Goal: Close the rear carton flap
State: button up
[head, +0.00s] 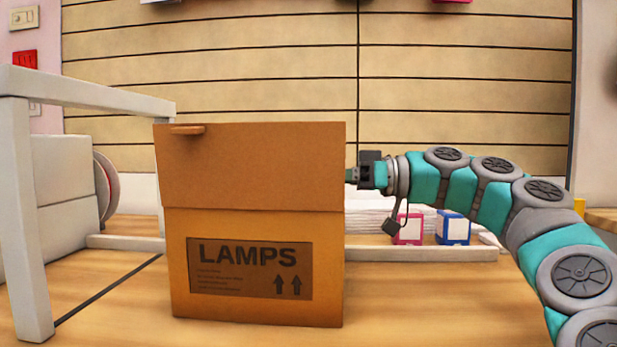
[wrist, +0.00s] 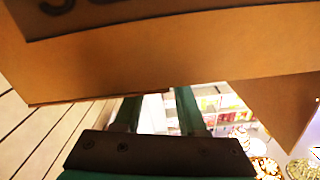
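The carton (head: 257,268), marked LAMPS, stands on the wooden bench. Its near flap (head: 260,165) stands up toward me, with a small tab at its top left. It hides the opening and any rear flap in the head view. My gripper (head: 351,174) points left at the carton's right side, level with this flap, its fingertips hidden behind the flap's edge. In the wrist view my gripper's two teal fingers (wrist: 158,100) are apart with nothing visible between them. A printed cardboard panel (wrist: 150,70) crosses above them and hides their tips; I cannot tell which panel it is.
A grey frame (head: 25,220) stands left of the carton. A pink box (head: 408,229) and a blue box (head: 453,228) sit at the right behind a low rail (head: 420,254). A slatted wall (head: 220,60) is behind.

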jog(key=d, duration=0.8)
jog(key=shift+s+p, duration=0.15)
jog(key=shift+p, duration=0.2)
jog(key=shift+s, duration=0.15)
